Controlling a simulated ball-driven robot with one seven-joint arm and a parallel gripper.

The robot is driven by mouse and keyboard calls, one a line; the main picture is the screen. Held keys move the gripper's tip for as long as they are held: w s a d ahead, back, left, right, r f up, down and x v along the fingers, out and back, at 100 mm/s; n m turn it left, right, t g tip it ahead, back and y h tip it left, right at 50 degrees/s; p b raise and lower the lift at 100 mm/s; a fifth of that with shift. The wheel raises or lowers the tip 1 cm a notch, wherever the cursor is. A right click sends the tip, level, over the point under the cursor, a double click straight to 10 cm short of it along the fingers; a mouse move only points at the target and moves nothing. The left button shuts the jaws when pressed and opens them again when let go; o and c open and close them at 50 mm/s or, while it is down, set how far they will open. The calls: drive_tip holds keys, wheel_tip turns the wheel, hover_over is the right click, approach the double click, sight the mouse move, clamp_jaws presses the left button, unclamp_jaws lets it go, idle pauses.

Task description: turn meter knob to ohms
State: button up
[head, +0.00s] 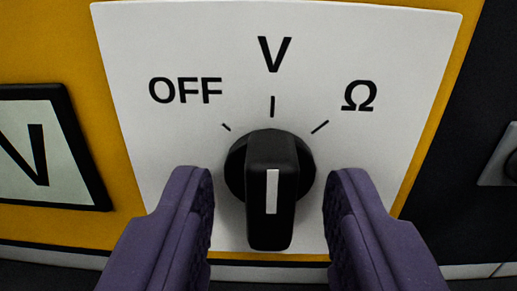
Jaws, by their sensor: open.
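The meter knob (271,190) is black, with a raised grip and a white stripe. It sits on a white dial plate (150,45) marked OFF at left, V at the top and Ω at right. The grip and stripe stand upright, in line with the tick below V. The Ω mark (360,96) has its own slanted tick at the knob's upper right. My gripper (269,185) is open, with one purple finger on each side of the knob. A gap shows between each finger and the knob, so neither appears to touch it.
The plate is mounted on a yellow panel (60,50). A black-framed display (45,150) showing part of a letter is at the left. A dark surface (470,150) lies to the right, with a grey fitting (495,165) at the edge.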

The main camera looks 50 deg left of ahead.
drive_tip(key=shift+w+a, duration=0.35)
drive_tip(key=shift+a, duration=0.05)
drive_tip(key=shift+b, duration=0.4)
clamp_jaws()
drive_tip(key=shift+w+d+f+m+b, duration=0.1)
drive_tip(key=shift+f+m+b, duration=0.1)
drive_tip(key=shift+m+b, duration=0.65)
drive_tip(key=c, duration=0.7)
unclamp_jaws()
drive_tip(key=shift+r+m, duration=0.15)
drive_tip(key=shift+m, duration=0.8)
drive_tip(key=shift+w+d, duration=0.1)
drive_tip(key=shift+d, duration=0.1)
clamp_jaws()
drive_tip(key=shift+r, duration=0.1)
